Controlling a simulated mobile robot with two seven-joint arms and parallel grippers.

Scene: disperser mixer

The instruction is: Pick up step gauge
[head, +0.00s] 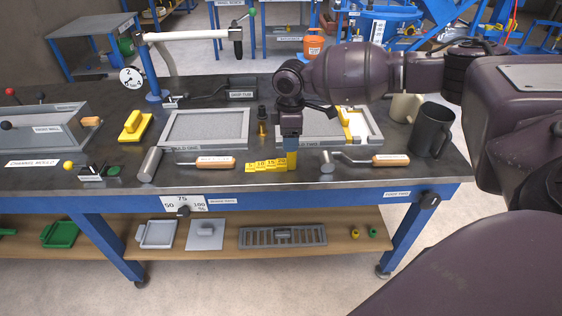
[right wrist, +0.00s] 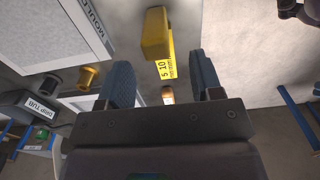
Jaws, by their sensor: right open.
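The step gauge (head: 266,165) is a yellow stepped block with numbers such as 5, 10, 15 and 20. It stands near the front edge of the workbench, between two wooden-handled tools. My right gripper (head: 291,132) points down above the tall right end of the gauge and hides part of that area. In the right wrist view, the two fingers (right wrist: 163,75) are apart with nothing between them. The yellow gauge (right wrist: 157,38) shows beyond the fingertips, roughly in line with the gap. Contact with it is not visible. My left gripper is not in view.
A grey mould tray (head: 165,130) lies left of my gripper; a second (head: 374,118) lies behind it. Wooden-handled tools (head: 215,163) (head: 390,160) flank the gauge. A dark mug (head: 430,130) stands at the bench's right end. Small dark and brass pieces (head: 262,128) stand just behind.

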